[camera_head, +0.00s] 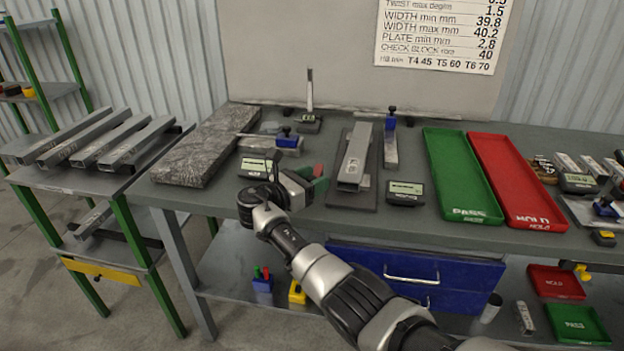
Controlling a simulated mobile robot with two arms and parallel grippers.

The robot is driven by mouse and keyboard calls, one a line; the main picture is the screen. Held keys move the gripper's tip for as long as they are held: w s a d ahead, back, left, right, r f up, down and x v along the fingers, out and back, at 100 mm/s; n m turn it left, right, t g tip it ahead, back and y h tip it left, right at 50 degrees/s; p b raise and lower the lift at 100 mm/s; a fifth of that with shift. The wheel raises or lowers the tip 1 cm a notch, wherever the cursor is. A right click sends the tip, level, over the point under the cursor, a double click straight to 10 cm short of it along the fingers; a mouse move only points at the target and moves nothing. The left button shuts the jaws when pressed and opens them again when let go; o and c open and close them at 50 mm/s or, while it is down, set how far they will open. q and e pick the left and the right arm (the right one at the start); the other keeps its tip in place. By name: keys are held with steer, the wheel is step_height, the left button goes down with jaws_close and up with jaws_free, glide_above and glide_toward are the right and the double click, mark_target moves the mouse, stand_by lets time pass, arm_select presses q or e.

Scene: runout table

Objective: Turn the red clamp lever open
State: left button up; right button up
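My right arm reaches in from the bottom right, and its gripper (301,183) is over the front part of the table, left of the metal profile. A small red piece (318,170) shows just beyond the gripper, beside a dark green part (320,187). The red piece may be the clamp lever, but it is too small and too covered to be sure of its shape or angle. I cannot tell whether the gripper touches it or how far its fingers are apart. My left gripper is not in view.
A square metal profile (357,150) lies on a dark plate (351,198) right of the gripper. Displays (258,167) (405,188) stand either side. A stone slab (212,146) is left; green PASS (459,170) and red HOLD (514,177) trays are right. Blue-topped tools (287,141) (391,123) stand behind.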

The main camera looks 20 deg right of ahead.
steer(key=shift+a, duration=0.1)
steer(key=b+v, duration=0.1)
steer(key=v, duration=0.9)
steer(key=shift+s+a, duration=0.15)
steer(key=shift+a, duration=0.15)
steer(key=shift+f, duration=0.1)
